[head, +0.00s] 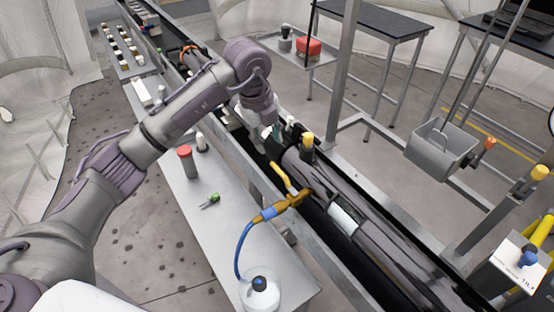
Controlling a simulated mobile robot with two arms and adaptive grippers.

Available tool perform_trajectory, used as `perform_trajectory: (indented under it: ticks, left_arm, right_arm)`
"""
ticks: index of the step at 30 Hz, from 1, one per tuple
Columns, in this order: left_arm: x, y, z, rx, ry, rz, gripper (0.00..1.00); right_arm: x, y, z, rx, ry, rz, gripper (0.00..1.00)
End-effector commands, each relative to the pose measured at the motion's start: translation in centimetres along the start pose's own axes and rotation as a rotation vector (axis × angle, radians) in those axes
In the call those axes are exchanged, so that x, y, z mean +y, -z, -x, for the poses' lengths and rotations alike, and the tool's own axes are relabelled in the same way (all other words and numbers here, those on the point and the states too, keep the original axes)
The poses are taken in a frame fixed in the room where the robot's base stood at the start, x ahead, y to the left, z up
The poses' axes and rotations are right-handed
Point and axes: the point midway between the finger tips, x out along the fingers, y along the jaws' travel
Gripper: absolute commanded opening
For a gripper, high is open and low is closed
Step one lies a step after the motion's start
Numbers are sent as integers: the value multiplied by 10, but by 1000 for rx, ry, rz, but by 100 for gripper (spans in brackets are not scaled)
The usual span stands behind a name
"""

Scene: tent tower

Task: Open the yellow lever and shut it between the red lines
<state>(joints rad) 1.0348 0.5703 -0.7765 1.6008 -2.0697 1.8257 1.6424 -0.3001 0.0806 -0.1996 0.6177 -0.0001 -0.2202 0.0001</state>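A yellow lever (283,176) sits on a brass valve (298,199) beside the long dark pipe assembly. The valve joins a blue hose. My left gripper (270,140) points down over the pipe assembly, a little behind and left of the lever in the picture. It appears apart from the lever. Its fingers are small and partly hidden, so I cannot tell whether they are open. A round gauge (551,122) is cut off at the right edge; I cannot make out red lines. My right gripper is not in view.
A yellow-capped fitting (307,141) stands on the pipe near my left gripper. The side bench (222,232) holds a red-capped bottle (186,160), a green-handled tool (212,198) and a clear bottle (259,292). A metal post (342,75) rises behind the pipe. A grey bucket (441,146) hangs at right.

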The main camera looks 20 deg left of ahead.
Motion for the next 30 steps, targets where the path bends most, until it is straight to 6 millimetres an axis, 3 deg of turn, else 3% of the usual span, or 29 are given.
perform_trajectory:
  ticks: [3, 6, 15, 28, 30]
  left_arm:
    - [0, 2, -25, 5, -5, 0, 39]
    - [0, 2, -47, 6, -4, -1, 39]
    - [-1, 1, -95, 4, 0, -1, 39]
    - [-1, 1, -106, 3, 2, -4, 39]
    - [-1, 1, -106, 3, 2, -4, 28]
  right_arm:
    - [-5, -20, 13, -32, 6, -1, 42]
    - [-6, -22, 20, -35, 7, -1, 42]
    - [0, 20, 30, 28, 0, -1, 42]
    - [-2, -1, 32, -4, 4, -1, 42]
    - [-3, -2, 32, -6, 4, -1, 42]
